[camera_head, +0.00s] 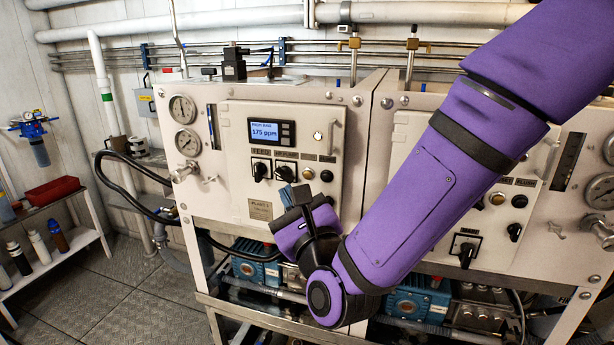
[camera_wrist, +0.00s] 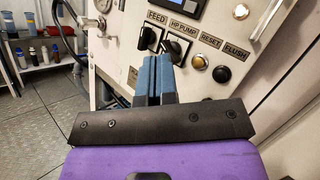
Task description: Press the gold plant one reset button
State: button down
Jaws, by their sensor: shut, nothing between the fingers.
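The plant 1 panel (camera_head: 260,203) is a cream front with a blue-lit display reading 175 ppm. Its gold reset button (camera_head: 307,173) sits in the lower control row. In the wrist view the gold button (camera_wrist: 199,63) is in plain sight under the RESET label, right of the HP PUMP knob (camera_wrist: 180,45). My gripper (camera_head: 288,194) is in front of the lower panel, below and left of the button. In the wrist view its blue fingers (camera_wrist: 155,62) are shut together and empty, with their tips near the HP PUMP knob and apart from the gold button.
The black FLUSH button (camera_wrist: 222,73) is just right of the gold one. The FEED knob (camera_wrist: 147,38) is at the left. A door handle (camera_head: 335,136) stands out above. A second panel (camera_head: 405,135) is partly hidden by my arm. A shelf (camera_head: 60,250) stands at left.

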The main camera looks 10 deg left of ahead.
jog(key=shift+w+d, duration=0.15)
jog(key=shift+w, duration=1.35)
jog(key=shift+w+d, duration=0.1)
jog(key=shift+w, duration=1.4)
jog(key=shift+w, duration=0.85)
dwell(0.4)
jog(key=shift+s, duration=0.85)
jog(key=s, duration=0.5)
jog(key=shift+a, duration=0.2)
dwell(0.4)
dwell(0.4)
